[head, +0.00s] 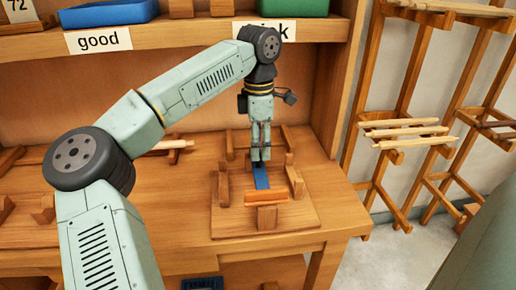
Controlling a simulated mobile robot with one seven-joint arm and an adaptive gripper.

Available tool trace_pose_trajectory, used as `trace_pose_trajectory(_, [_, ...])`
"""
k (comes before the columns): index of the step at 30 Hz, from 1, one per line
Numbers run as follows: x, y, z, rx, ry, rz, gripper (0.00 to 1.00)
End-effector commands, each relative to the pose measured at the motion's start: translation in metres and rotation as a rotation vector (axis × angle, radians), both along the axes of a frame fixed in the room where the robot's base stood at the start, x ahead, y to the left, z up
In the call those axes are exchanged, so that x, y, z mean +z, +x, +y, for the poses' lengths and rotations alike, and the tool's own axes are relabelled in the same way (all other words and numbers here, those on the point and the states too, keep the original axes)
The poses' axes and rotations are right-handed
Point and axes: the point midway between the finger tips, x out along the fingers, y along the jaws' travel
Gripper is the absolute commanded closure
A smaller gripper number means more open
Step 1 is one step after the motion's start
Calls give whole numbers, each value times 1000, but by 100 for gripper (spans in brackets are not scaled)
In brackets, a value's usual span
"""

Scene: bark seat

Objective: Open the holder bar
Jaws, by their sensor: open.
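A wooden fixture board (235,222) with several upright blocks sits on the bench at the right. A blue strip (262,178) lies along its middle, and an orange-brown bar (267,198) lies crosswise near its front. I cannot tell for sure which of these pieces is the holder bar. My gripper (260,158) points down over the back of the fixture, just above or at the far end of the blue strip. Its jaws are open, with the fingers close together in this view. Whether they touch anything is hidden.
A shelf above holds a blue bin (108,12) over the label "good" and a green bin (293,7) over a label partly hidden by my arm. Wooden racks (400,130) with light sticks stand at the right. Wooden blocks (43,208) stand on the left bench.

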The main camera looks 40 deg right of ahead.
Motion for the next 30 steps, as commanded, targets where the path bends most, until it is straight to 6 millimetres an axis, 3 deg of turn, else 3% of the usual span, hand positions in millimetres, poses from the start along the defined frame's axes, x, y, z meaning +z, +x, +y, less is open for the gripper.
trace_pose_trajectory(6, [-20,0,0,0,0,0,56])
trace_pose_trajectory(15, [-23,0,0,1,-1,1,56])
trace_pose_trajectory(30, [-23,0,0,0,-1,1,89])
